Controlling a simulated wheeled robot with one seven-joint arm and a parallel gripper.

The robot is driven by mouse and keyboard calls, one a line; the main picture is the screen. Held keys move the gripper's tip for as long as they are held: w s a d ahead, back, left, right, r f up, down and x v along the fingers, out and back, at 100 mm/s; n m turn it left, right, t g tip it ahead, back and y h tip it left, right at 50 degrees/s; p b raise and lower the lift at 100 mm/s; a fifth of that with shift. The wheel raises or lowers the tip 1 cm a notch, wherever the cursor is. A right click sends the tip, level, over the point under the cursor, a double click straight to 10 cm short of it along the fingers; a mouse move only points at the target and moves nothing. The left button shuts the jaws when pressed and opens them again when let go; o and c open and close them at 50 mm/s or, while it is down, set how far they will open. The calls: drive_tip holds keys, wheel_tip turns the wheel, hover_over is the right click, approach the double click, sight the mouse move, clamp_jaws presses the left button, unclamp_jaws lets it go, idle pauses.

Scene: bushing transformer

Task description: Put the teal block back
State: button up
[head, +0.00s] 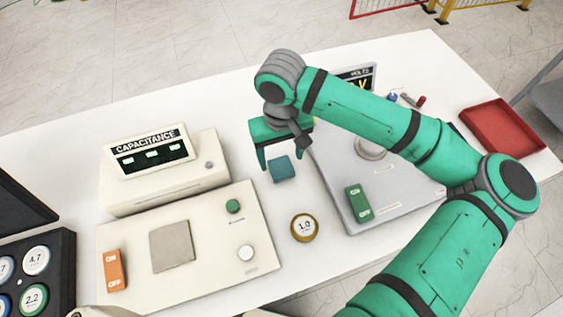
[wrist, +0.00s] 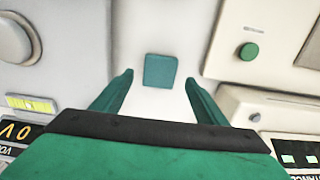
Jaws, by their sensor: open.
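The teal block (head: 281,169) is a small cube on the white table between the capacitance meter and the grey panel. In the wrist view the teal block (wrist: 160,71) lies ahead of and between my fingertips, with white table around it. My gripper (head: 285,160) is open and empty above the table, close to the block in the head view. In the wrist view both fingers of my gripper (wrist: 159,79) are spread apart with clear gaps to the block. The exact height of the fingertips above the table is hard to tell.
The capacitance meter (head: 150,150) and its cream panel (head: 195,215) stand left of the block. The grey panel (head: 345,205) with a green switch is right. A round 1.0 weight-like disc (head: 305,227) sits in front. A red tray (head: 500,130) is at far right.

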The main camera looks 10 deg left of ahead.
sight(281, 167)
wheel_tip(281, 167, up, 7)
drive_tip(key=shift+f, duration=0.15)
idle(0.7)
